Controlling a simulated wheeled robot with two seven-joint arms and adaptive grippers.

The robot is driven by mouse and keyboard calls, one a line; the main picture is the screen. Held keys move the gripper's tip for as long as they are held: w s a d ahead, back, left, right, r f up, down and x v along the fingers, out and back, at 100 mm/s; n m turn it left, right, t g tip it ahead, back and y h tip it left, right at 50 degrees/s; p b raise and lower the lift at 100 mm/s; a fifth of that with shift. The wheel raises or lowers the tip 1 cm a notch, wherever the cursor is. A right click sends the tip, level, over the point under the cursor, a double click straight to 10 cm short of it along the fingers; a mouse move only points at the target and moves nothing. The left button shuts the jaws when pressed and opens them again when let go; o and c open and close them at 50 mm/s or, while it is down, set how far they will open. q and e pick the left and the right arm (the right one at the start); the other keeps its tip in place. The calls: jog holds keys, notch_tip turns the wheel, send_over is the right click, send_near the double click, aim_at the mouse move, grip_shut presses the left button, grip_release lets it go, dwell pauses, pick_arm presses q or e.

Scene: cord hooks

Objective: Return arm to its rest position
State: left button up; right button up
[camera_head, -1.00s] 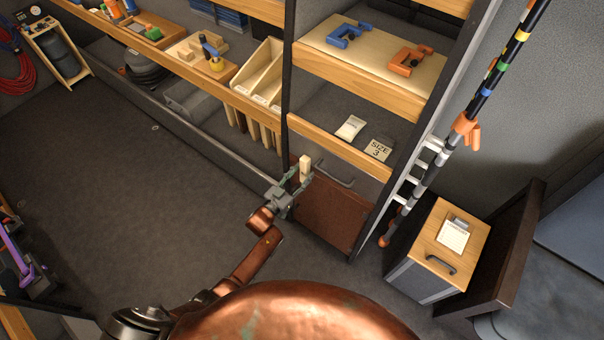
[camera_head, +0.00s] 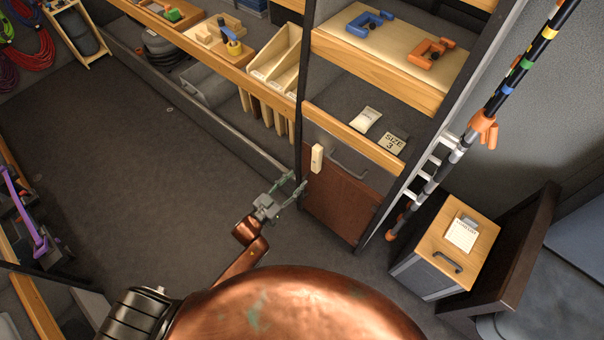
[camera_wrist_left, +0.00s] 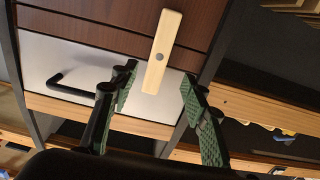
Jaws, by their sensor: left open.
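My left arm comes in from the lower left in the head view, and its gripper (camera_head: 291,186) is open and empty. It stands just in front of the brown cabinet door (camera_head: 340,205). A small pale wooden turn-latch (camera_head: 317,158) is at the door's upper left corner, a little above and right of the fingertips. In the left wrist view the open gripper (camera_wrist_left: 158,98) has its green-padded fingers on either side of the lower end of the wooden latch (camera_wrist_left: 164,45), with clear gaps; it appears not to touch. My right gripper is not seen.
A dark handle (camera_head: 348,165) is on the panel by the latch. Shelves with clamps (camera_head: 430,53) rise above. A striped pole (camera_head: 480,125) and a wood-topped drawer box (camera_head: 460,240) stand at the right. The floor (camera_head: 130,160) at the left is open.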

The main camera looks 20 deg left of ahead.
pick_arm(q)
jog(key=shift+s+a, duration=0.15)
jog(key=shift+s, duration=0.15)
dwell(0.4)
